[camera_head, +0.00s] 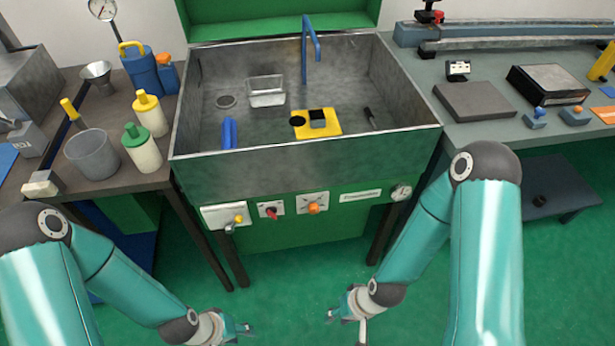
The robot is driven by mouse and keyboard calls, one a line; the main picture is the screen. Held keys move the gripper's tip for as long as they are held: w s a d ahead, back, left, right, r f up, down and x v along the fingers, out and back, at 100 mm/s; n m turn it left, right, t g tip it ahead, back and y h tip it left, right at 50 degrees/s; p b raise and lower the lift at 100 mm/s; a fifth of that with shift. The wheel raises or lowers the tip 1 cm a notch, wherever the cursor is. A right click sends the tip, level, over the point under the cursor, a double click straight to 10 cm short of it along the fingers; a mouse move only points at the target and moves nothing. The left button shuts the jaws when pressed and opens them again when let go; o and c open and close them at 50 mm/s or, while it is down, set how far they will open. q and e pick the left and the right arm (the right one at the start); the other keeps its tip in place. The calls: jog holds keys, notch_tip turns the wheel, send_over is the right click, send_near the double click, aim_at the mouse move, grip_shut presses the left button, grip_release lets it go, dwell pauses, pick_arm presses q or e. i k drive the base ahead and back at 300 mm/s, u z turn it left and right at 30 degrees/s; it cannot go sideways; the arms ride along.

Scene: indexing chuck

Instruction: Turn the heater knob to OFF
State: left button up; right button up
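The front of the grey metal sink unit carries several controls. A yellow-tipped lever or valve (238,219) is on the leftmost plate. The lettering is too small to read, so I cannot tell which one is the heater knob or its setting. My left gripper (246,329) is low at the bottom, below the controls, its fingers too small to judge. My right gripper (346,322) is open and empty, below and right of the orange knob.
A round gauge (401,192) is on the unit's right front. The sink basin (215,75) holds a clear tray (266,91) and a yellow block (330,127). Benches with bottles and tools flank it. The green floor before the controls is free between my arms.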

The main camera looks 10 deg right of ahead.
aim_at(313, 209)
jog(key=z, duration=2.5)
jog(key=i, duration=0.15)
jog(key=u, duration=4.05)
jog(key=k, duration=0.4)
jog(key=z, duration=3)
jog(key=k, duration=0.1)
jog(key=u, duration=1.45)
